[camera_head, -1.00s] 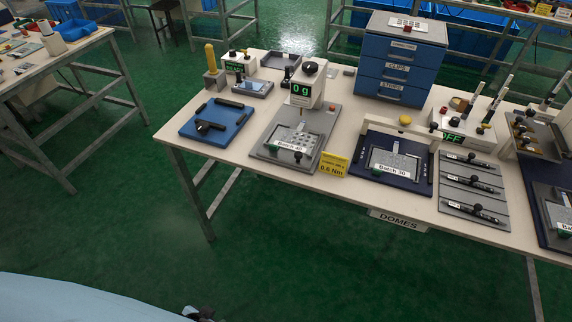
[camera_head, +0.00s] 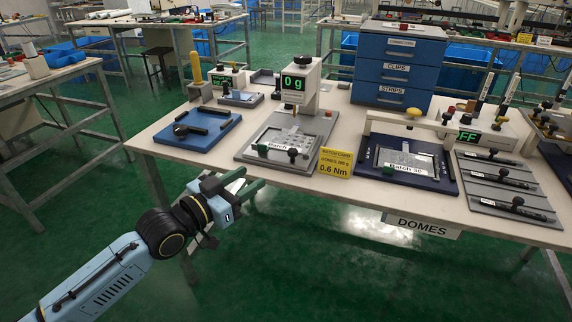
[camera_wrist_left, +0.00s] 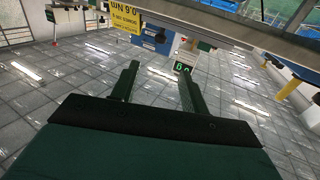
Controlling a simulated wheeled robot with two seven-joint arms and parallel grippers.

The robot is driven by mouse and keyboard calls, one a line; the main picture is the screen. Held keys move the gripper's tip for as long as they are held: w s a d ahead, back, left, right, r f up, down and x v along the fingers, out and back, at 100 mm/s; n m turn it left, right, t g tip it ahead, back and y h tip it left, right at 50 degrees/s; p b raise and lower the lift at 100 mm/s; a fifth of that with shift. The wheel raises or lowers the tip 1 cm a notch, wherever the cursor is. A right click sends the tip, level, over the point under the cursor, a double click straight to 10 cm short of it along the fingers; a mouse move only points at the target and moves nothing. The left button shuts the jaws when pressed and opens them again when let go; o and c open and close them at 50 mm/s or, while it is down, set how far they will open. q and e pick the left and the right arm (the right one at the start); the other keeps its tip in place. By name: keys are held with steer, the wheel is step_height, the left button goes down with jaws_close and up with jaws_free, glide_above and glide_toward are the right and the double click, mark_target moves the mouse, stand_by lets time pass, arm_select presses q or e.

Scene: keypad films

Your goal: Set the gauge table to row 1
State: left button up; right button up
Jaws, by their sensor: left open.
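The gauge (camera_head: 294,83) is a white head with a green "0 g" display and a black knob on top. It stands over a grey base (camera_head: 322,128) on the bench. On the base, under the gauge, lies a plate with a light perforated film (camera_head: 289,137), a "Batch" label, and a green knob (camera_head: 263,149) and a black knob (camera_head: 292,152) at its front edge. I cannot read its row. My left gripper (camera_head: 246,184) is open and empty, in front of the bench edge, left of and nearer than the gauge. Its open fingers show in the left wrist view (camera_wrist_left: 157,72). My right gripper is out of view.
A yellow "0.6 Nm" card (camera_head: 335,163) stands at the front edge, right of the gauge. A blue tray (camera_head: 205,140) lies left; a dark blue "Batch" fixture (camera_head: 399,181) lies right. A blue drawer unit (camera_head: 397,70) stands behind. The floor before the bench is clear.

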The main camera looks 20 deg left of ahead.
mark_target(290, 153)
arm_select(q)
steer(key=b+x, duration=0.3)
steer(key=x, duration=0.8)
steer(key=shift+w+d, duration=0.15)
steer(key=shift+w, duration=0.2)
steer(key=shift+w+d+b, duration=0.3)
steer(key=shift+w, duration=0.3)
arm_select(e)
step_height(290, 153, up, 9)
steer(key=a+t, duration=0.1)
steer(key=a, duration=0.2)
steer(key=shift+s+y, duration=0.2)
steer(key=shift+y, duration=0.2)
arm_select(q)
steer(key=shift+c, duration=0.2)
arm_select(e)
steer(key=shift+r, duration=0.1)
arm_select(q)
jaws_close()
